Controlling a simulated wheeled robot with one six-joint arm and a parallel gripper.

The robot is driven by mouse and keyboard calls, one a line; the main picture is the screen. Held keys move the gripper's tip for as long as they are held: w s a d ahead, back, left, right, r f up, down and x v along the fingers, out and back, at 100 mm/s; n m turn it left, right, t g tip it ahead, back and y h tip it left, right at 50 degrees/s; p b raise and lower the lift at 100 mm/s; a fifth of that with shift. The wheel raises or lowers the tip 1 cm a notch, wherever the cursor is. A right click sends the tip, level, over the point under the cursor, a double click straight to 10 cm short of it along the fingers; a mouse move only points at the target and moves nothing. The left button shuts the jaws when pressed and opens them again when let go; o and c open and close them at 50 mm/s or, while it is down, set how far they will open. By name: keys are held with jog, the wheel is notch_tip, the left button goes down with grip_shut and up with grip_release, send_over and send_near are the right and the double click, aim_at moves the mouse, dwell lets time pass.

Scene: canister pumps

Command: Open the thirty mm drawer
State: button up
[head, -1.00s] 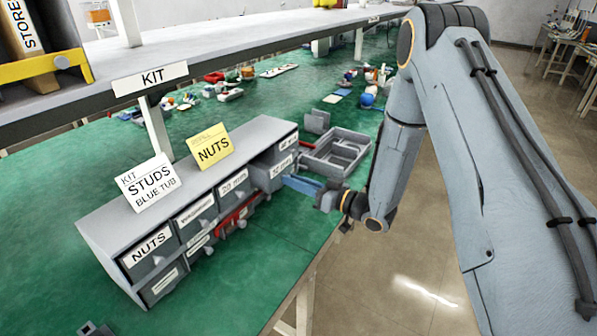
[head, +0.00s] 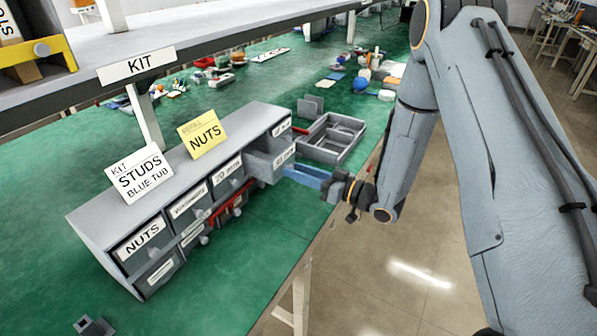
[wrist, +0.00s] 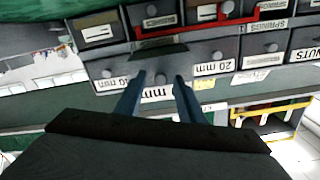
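The drawer cabinet (head: 160,170) stands on the green bench with labelled drawers. The thirty mm drawer (head: 284,157), in the top row beside the 20 mm drawer (head: 229,170), juts out from the cabinet front. My gripper (head: 290,172) is at its front, with blue fingers reaching towards it. In the upside-down wrist view, the fingers (wrist: 159,75) lie apart on either side of the drawer's round knob (wrist: 160,80), with gaps visible. Its label (wrist: 160,92) is partly covered. Firm contact with the knob cannot be seen.
A grey divided tray (head: 330,140) lies beyond the cabinet. The KIT shelf (head: 260,32) overhangs the bench at the back. The floor (head: 410,250) in front of the bench is clear.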

jog(key=b+v, duration=0.2)
jog(key=v, duration=0.5)
jog(key=shift+d, duration=0.35)
jog(key=shift+s, duration=0.1)
